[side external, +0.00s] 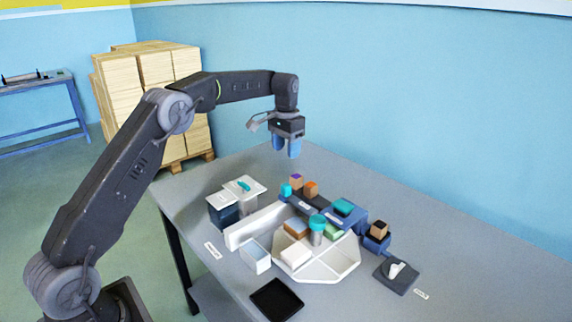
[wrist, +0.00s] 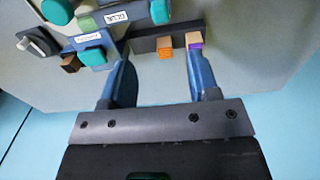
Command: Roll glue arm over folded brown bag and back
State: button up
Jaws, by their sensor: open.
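My gripper (side external: 288,150) hangs above the far end of the table with its blue fingers pointing down, open and empty. In the wrist view my gripper (wrist: 158,58) has its two fingers apart, with an orange block (wrist: 165,53) and a tan block with a purple face (wrist: 194,40) seen beyond the gap. A flat brown-topped piece (side external: 297,228) lies in the white tray (side external: 345,262); I cannot tell if it is the folded bag. A teal-capped cylinder (side external: 317,228) stands close beside it. I cannot make out which part is the glue arm.
A long white wall (side external: 255,226) borders the tray's left. Dark and white boxes (side external: 222,210) stand behind it. A light-blue bin (side external: 256,257) and black tray (side external: 277,300) are nearer. A dark plate with white knob (side external: 396,271) lies right. The table's far right is bare.

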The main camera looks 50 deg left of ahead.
aim_at(286, 184)
notch_tip(286, 184, down, 13)
jog(key=shift+f, duration=0.15)
jog(key=shift+c, duration=0.2)
grip_shut()
dwell(0.6)
